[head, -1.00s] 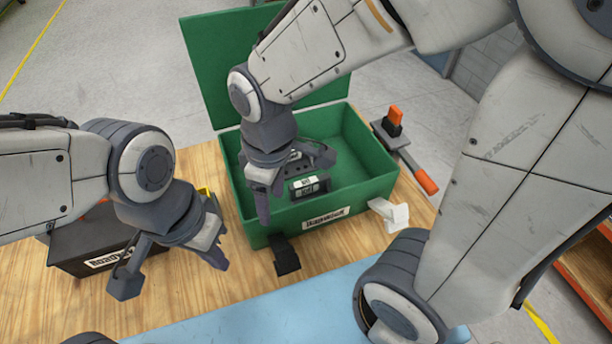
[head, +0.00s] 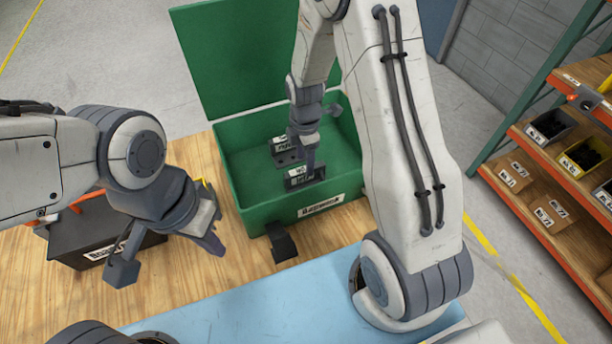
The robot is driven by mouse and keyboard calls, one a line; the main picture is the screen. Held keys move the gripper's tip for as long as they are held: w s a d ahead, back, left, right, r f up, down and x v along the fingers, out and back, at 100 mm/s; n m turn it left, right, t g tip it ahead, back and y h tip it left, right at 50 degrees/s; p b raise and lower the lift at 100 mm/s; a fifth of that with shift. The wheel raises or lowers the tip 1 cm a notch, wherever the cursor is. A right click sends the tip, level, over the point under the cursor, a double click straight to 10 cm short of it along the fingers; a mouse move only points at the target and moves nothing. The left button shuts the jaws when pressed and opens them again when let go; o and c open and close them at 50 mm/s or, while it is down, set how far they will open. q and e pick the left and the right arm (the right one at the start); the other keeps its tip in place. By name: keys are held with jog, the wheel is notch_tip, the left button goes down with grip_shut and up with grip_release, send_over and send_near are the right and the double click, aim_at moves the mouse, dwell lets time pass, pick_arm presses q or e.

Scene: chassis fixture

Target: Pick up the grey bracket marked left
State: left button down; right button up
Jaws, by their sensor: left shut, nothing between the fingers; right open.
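Two dark grey brackets with white labels lie inside the green box: one further back (head: 287,157), one nearer the front wall (head: 313,180). The label print is too small to read, so I cannot tell which is marked left. My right gripper (head: 309,152) reaches down into the box, open, directly over or beside the front bracket and partly covering it. I cannot tell whether it touches. My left gripper (head: 166,258) is shut and empty, over the wooden table left of the box, away from both brackets.
The green box (head: 262,217) has a raised lid behind it. A black bin (head: 75,255) with orange-handled items stands left, behind my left arm. A blue mat (head: 270,300) lies in front. Shelves (head: 560,190) stand right.

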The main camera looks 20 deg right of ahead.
aim_at(308, 182)
notch_tip(308, 182, down, 4)
jog(key=shift+p, duration=0.9)
jog(key=shift+f, duration=0.55)
grip_shut()
jog(key=shift+w, duration=0.1)
